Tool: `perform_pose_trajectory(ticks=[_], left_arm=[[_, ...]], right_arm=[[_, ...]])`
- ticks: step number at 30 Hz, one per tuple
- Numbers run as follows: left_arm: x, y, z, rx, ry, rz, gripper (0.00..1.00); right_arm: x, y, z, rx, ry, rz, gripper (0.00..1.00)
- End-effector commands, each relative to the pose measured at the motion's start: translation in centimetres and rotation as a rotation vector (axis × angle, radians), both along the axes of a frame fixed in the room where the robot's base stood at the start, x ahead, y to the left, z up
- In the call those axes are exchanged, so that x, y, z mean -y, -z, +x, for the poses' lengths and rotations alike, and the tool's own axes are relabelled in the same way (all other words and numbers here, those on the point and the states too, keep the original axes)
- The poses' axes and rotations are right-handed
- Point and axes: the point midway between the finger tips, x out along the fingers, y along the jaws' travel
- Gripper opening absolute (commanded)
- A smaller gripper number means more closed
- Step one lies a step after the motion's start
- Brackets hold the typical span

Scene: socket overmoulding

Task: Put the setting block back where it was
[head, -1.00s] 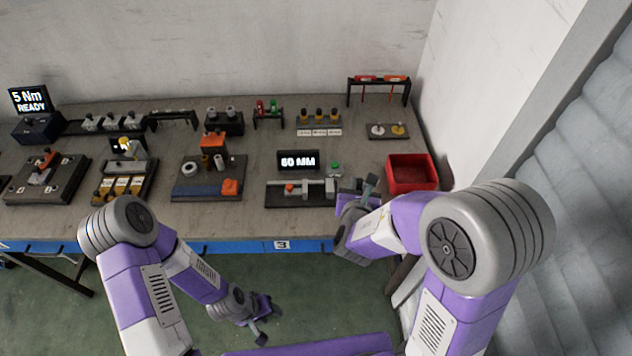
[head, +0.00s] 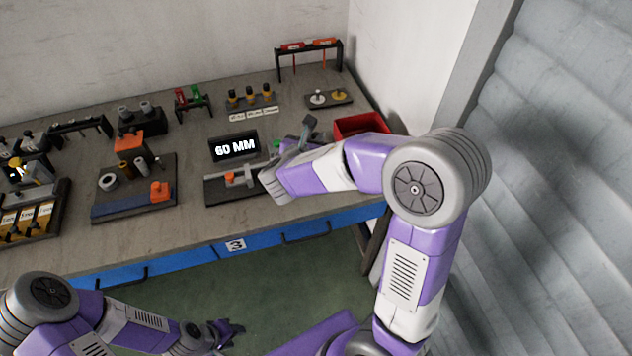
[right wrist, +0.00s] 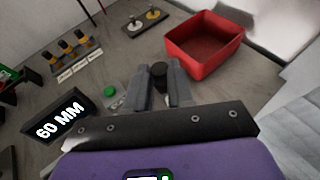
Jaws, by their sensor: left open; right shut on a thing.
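My right gripper (head: 301,140) is above the bench, just right of the 60 MM display. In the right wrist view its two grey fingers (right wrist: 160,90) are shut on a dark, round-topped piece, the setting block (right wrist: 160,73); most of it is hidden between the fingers. The gauge (head: 229,187), a dark base with a grey rail and an orange part, lies below the display (head: 234,147); my right arm hides its right end. My left gripper (head: 226,331) is open and empty, low in front of the bench.
A red bin (right wrist: 204,42) stands right of the right gripper. A green button (right wrist: 110,91) is beside the display. A small plate with white and yellow knobs (head: 328,97) and a tool rack (head: 308,50) stand behind. A fixture with an orange block (head: 135,187) is left of the gauge.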

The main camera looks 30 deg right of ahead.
Motion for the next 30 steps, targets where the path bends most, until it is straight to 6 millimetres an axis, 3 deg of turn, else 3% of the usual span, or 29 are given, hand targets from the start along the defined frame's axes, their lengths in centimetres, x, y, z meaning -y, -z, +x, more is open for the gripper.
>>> perform_pose_trajectory(ticks=[6, 11, 19, 30], left_arm=[[0.0, 1.8, 0.0, 0.001, 0.0, 0.0, 0.43], [0.0, 2.3, 0.0, 0.001, 0.0, 0.0, 0.43], [0.0, 4.2, 0.0, 0.0, 0.0, 0.0, 0.43], [0.0, 4.3, 0.0, 0.0, 0.0, 0.0, 0.43]], right_arm=[[0.2, 3.7, 0.0, -0.002, 0.007, -0.003, 0.0], [0.2, 5.1, 0.0, 0.0, 0.007, -0.003, 0.0], [0.2, 9.3, 0.0, 0.0, 0.007, -0.001, 0.0], [0.1, 9.8, 0.0, 0.003, 0.006, -0.001, 0.0]])
